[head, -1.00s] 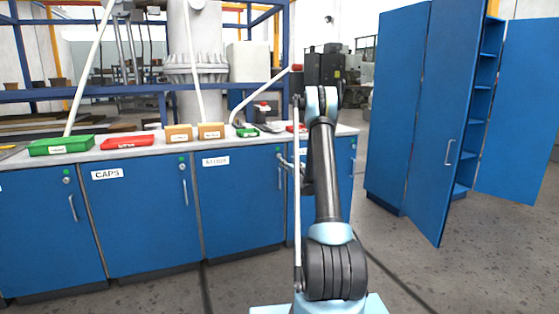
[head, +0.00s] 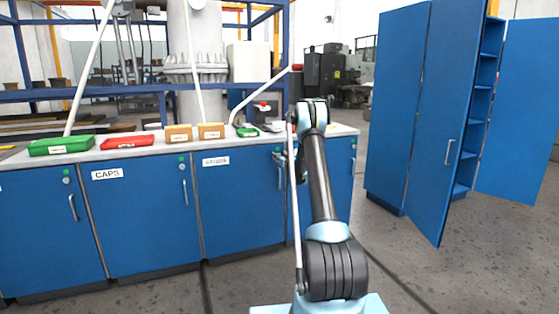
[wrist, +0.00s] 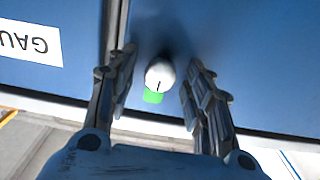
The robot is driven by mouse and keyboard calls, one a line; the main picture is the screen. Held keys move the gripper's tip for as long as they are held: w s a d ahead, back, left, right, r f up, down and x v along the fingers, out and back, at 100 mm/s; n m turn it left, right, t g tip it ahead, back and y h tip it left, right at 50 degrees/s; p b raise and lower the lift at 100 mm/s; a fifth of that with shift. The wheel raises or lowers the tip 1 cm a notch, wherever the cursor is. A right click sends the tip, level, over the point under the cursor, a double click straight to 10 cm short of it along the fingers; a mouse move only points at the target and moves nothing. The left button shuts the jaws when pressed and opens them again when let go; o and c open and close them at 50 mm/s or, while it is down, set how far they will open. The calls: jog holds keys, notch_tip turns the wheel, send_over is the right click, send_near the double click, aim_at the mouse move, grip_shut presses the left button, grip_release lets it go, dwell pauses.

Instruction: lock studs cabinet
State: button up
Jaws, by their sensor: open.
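The studs cabinet (head: 237,205) is a shut blue door under the bench; its white label (head: 215,161) is blurred. A round white lock knob (wrist: 160,74) with a dark line across it and a green mark (wrist: 153,96) beside it shows in the wrist view. My gripper (wrist: 160,72) is open, with one finger on each side of the knob. I cannot tell whether either finger touches it. In the head view my gripper (head: 284,160) is at the top right of the studs door, partly hidden by my arm.
A neighbouring door's upside-down label (wrist: 30,42) starts with "GAU". The caps cabinet (head: 140,220) is at the left. Green (head: 62,145) and red (head: 128,142) trays stand on the bench. A tall blue cabinet (head: 400,110) stands open at the right. The floor in front is clear.

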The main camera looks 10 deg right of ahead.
jog(key=c, duration=1.1)
jog(key=shift+m, duration=0.4)
jog(key=m, duration=0.3)
jog(key=shift+d+m, duration=0.1)
jog(key=shift+m, duration=0.2)
jog(key=m, duration=0.4)
jog(key=shift+d+m, duration=0.1)
jog(key=shift+m, duration=0.2)
jog(key=m, duration=0.4)
jog(key=shift+d+f, duration=0.1)
jog(key=shift+o, duration=0.3)
jog(key=shift+m, duration=2.5)
